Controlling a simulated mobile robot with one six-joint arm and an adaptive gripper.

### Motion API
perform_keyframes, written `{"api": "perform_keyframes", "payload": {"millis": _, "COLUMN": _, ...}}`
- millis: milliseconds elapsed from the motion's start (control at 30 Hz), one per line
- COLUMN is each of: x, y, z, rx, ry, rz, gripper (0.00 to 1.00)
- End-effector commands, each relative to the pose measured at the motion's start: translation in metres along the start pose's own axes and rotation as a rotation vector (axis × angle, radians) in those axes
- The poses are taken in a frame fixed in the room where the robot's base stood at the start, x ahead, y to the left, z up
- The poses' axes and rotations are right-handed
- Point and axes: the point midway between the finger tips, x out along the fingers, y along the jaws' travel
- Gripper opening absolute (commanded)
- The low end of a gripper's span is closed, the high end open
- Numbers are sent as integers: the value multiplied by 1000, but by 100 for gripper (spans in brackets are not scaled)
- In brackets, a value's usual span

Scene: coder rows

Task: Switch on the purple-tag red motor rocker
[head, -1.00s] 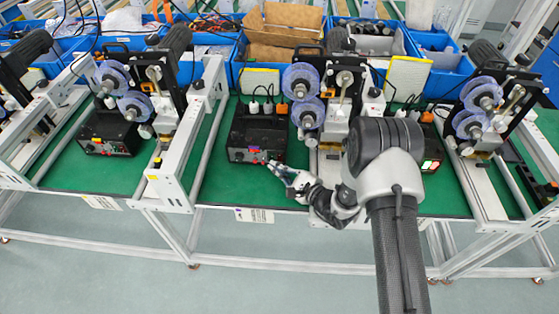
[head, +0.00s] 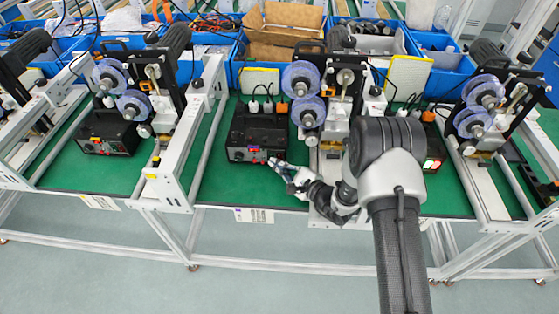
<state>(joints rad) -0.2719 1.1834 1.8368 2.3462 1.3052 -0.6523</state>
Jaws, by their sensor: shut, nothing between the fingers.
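A black control box (head: 255,125) stands on the green bench mat just left of my arm. Its front panel carries small controls, with a reddish-purple spot (head: 253,148) near the panel's upper middle. The rocker and its tag are too small to tell apart clearly. My gripper (head: 273,162) is shut and empty. Its tips are at the lower right corner of the box's front panel, very close to it; I cannot tell whether they touch. The fingers hide part of that corner.
Another black control box (head: 110,132) stands at the left station. A third, with a lit switch (head: 432,164), is partly hidden behind my arm. Reel machines (head: 305,98) and white frame rails (head: 208,130) flank the middle box. Green mat (head: 225,185) is clear in front of it.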

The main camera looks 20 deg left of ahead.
Motion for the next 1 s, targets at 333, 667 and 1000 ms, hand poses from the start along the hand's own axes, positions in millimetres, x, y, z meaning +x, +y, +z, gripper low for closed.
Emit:
{"api": "perform_keyframes", "payload": {"millis": 333, "x": 2, "y": -2, "z": -1, "rx": -1, "ry": 0, "rz": -1, "gripper": 0}}
{"api": "perform_keyframes", "payload": {"millis": 667, "x": -2, "y": 2, "z": 1, "rx": 1, "ry": 1, "rz": 1, "gripper": 0}}
{"api": "perform_keyframes", "payload": {"millis": 1000, "x": -9, "y": 7, "z": 6, "rx": -1, "ry": 0, "rz": 0, "gripper": 0}}
